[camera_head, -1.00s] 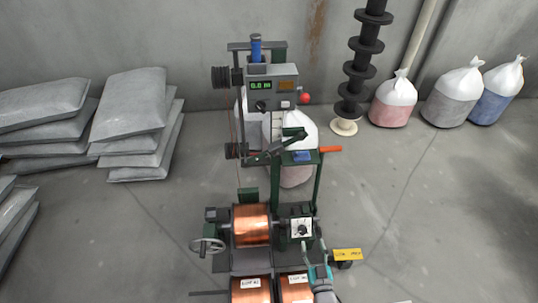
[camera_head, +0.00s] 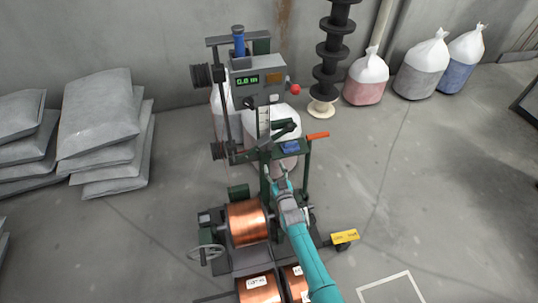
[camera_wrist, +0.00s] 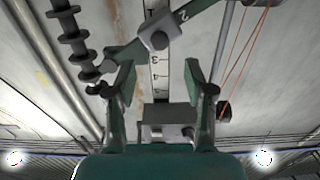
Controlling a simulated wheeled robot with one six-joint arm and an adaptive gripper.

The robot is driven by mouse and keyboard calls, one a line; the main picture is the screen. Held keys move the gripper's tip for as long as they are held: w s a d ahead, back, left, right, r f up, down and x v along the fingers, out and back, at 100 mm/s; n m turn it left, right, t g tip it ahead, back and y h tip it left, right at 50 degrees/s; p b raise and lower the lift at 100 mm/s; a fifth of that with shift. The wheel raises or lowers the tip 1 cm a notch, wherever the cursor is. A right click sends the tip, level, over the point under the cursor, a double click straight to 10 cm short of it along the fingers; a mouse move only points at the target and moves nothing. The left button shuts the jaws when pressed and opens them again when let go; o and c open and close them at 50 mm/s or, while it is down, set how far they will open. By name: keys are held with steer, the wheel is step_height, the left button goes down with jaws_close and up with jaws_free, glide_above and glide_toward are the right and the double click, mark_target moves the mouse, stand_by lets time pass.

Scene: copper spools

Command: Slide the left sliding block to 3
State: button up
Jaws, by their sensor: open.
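The winding machine carries a pale upright scale strip (camera_head: 264,122) below its display box, partly hidden by a dark green lever (camera_head: 285,131). In the wrist view the numbered scale (camera_wrist: 160,75) runs down the middle, with the marks 3 and 4 visible. A grey block with a round knob (camera_wrist: 159,40) sits across the scale, joined to a green bar; I cannot tell if it is the left sliding block. My gripper (camera_wrist: 159,78) is open and empty, its fingers on either side of the scale in the picture and below the knob. It also shows in the head view (camera_head: 280,173), below the lever.
A copper spool (camera_head: 247,222) sits on the machine's lower left, with a handwheel (camera_head: 206,254) beside it. An orange handle (camera_head: 317,135) sticks out right of the lever. Floor to the right is open.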

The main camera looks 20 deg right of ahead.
mark_target(269, 152)
steer(key=shift+w, duration=3.75)
jaws_close()
